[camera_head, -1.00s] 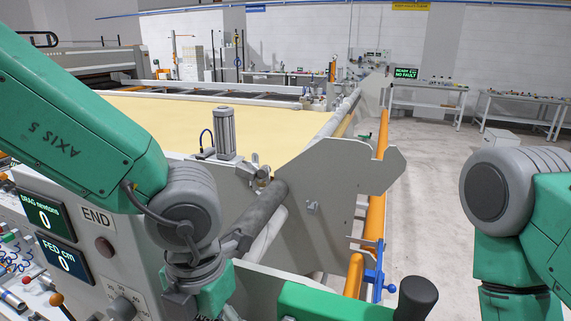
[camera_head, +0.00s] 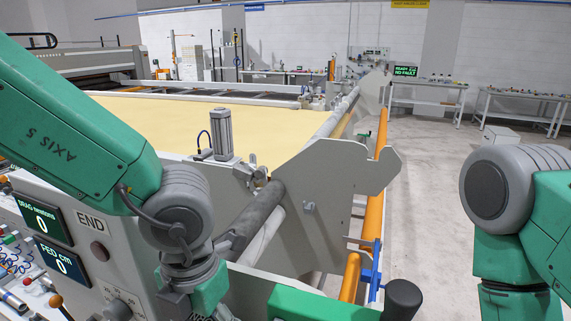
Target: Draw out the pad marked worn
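No pad marked worn can be made out in the head view. The grey end frame of the machine, with a side plate (camera_head: 330,190), a dark grey roller (camera_head: 250,220) and a small upright cylinder (camera_head: 222,135), stands in front of me. My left arm comes in from the left and bends down in front of the machine's END panel (camera_head: 90,224); its gripper is below the picture. My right arm stands at the right edge, apart from the machine, and its gripper is also out of view.
Yellow cloth (camera_head: 190,125) lies across the machine bed. An orange rail (camera_head: 376,200) with a blue clamp (camera_head: 370,275) runs along the right side. Displays reading 0 (camera_head: 42,217) are at the left. Open floor (camera_head: 430,170) lies to the right, with workbenches (camera_head: 520,98) beyond.

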